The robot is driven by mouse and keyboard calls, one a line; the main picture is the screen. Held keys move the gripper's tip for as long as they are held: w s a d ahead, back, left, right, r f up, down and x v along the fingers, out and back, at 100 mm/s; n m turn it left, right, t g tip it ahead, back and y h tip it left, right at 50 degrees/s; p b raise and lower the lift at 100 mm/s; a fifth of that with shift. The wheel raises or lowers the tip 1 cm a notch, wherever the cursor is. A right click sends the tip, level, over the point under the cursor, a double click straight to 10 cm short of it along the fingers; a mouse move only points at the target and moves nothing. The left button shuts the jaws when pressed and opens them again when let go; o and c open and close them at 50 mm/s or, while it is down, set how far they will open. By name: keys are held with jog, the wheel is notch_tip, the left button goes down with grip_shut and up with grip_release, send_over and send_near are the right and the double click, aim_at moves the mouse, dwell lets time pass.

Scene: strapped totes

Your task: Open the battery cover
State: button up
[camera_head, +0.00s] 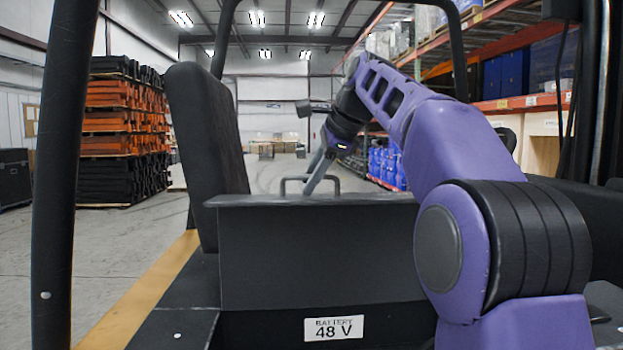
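The battery cover (250,201) is a flat dark lid on top of a dark grey box (310,265). It looks closed and level. A thin dark bar handle (284,187) stands up from the lid. My gripper (309,188) reaches down to the handle from the upper right, its grey fingers in line with the bar in this view. I cannot tell whether the fingers touch the handle or are around it, or whether they are open or shut. A white label (334,327) below the box reads "BATTERY 48 V".
A black seat back (206,140) stands close to the left of the box. Dark frame posts (62,180) rise at the left and right. My purple arm covers the right part of the box. Stacked orange and black totes (120,130) and shelving (490,60) stand farther back.

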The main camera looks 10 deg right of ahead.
jog(key=v, duration=0.7)
jog(key=shift+s+d+r, duration=0.1)
jog(key=shift+s+r, duration=0.05)
jog(key=shift+r, duration=0.1)
jog(key=shift+f, duration=0.1)
